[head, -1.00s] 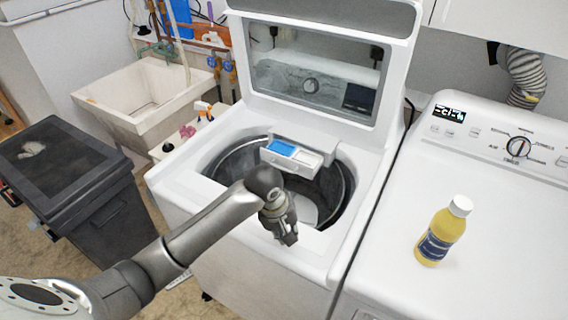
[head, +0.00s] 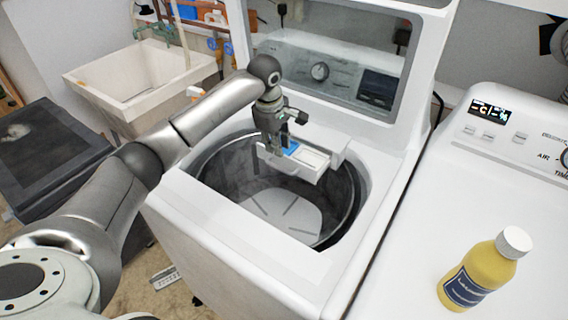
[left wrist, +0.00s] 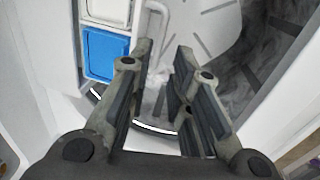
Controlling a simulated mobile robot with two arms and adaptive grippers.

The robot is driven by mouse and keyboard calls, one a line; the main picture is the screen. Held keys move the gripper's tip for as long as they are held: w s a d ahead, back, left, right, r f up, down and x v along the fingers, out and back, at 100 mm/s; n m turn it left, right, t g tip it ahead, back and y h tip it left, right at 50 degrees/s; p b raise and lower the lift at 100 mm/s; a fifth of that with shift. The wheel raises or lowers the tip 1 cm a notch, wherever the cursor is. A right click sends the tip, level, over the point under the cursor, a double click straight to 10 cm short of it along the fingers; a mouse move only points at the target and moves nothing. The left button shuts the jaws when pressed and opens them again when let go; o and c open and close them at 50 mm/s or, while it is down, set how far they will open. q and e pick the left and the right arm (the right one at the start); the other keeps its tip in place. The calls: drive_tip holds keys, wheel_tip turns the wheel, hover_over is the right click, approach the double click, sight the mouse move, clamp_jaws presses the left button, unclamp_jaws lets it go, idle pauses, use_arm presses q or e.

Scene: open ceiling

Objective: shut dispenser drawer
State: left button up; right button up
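The dispenser drawer (head: 300,168) is white with a blue compartment and a white one, and it sticks out over the tub of the open washing machine (head: 215,215). My left gripper (head: 272,143) points down at the drawer's left end and hides part of the blue compartment. In the left wrist view, the drawer (left wrist: 108,45) is at the upper left, beside the left finger. The left gripper (left wrist: 167,46) is open there, with nothing between its fingers. I cannot tell whether it touches the drawer. My right gripper is not in view.
The machine's lid (head: 330,75) stands raised behind the drawer. A yellow bottle (head: 478,275) stands on the machine to the right. A sink (head: 140,80) and a dark bin (head: 50,150) are on the left. The tub (head: 285,215) is open below.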

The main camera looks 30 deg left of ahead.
use_arm(q)
hover_over(282, 168)
drive_tip(key=s, duration=0.2)
wheel_tip(282, 168, down, 5)
drive_tip(key=f, duration=0.1)
drive_tip(key=w+f, duration=0.1)
drive_tip(key=f, duration=0.1)
drive_tip(key=f+p, duration=0.1)
drive_tip(key=shift+w+f, duration=0.25)
drive_tip(key=shift+w, duration=0.05)
clamp_jaws()
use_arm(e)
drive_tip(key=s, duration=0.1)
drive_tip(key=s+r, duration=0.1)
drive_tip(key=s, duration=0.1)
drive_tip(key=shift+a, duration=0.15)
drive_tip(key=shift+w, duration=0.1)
